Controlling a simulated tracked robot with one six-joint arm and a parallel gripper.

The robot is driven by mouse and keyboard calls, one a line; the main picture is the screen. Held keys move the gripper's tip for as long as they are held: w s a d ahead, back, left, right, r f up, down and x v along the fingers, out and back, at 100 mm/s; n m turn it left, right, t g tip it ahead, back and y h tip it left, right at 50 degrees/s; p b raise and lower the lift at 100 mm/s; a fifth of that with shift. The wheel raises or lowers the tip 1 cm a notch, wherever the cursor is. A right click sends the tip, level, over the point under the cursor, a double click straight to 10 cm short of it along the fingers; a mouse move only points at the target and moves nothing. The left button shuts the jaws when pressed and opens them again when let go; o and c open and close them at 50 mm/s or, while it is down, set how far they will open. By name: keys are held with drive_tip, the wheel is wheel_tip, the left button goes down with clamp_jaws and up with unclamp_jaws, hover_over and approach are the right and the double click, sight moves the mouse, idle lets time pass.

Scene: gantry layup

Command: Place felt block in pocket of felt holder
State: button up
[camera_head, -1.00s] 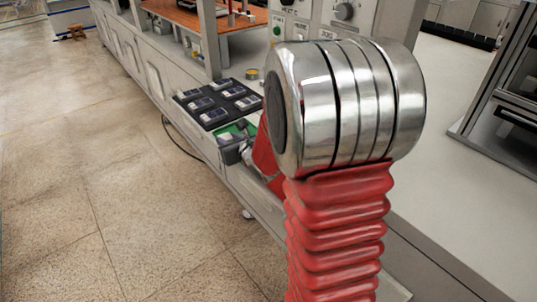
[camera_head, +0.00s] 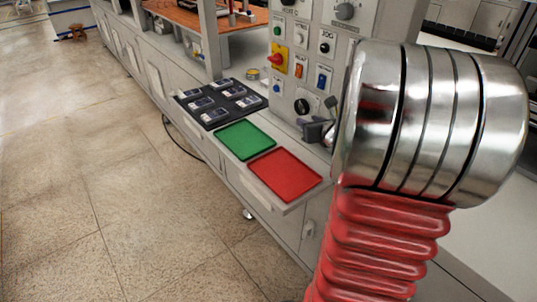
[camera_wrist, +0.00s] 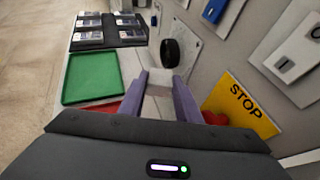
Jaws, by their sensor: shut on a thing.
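My gripper (camera_wrist: 160,78) is shut, its two purple fingers around a small pale block (camera_wrist: 158,90), which looks to be the felt block; the fingers partly hide it. In the head view my gripper (camera_head: 318,130) is above the bench edge by the control panel, and its held thing cannot be made out. A dark holder with several pockets (camera_head: 218,99) lies flat on the bench, left of the gripper and beyond the green tray. It shows at the upper left of the wrist view (camera_wrist: 109,30). Several pockets hold pale and blue labelled pieces.
A green tray (camera_head: 245,140) and a red tray (camera_head: 284,175), both seemingly empty, lie along the bench edge. A control panel with a black knob (camera_head: 302,106) rises close by the gripper. A yellow STOP sign (camera_wrist: 240,104) is at right in the wrist view.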

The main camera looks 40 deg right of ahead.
drive_tip(key=shift+f, duration=0.1)
hover_over(305, 155)
drive_tip(key=shift+s+f, duration=0.1)
drive_tip(key=shift+f, duration=2.7)
drive_tip(key=shift+f, duration=2.1)
drive_tip(key=shift+f, duration=0.1)
drive_tip(key=o, duration=1)
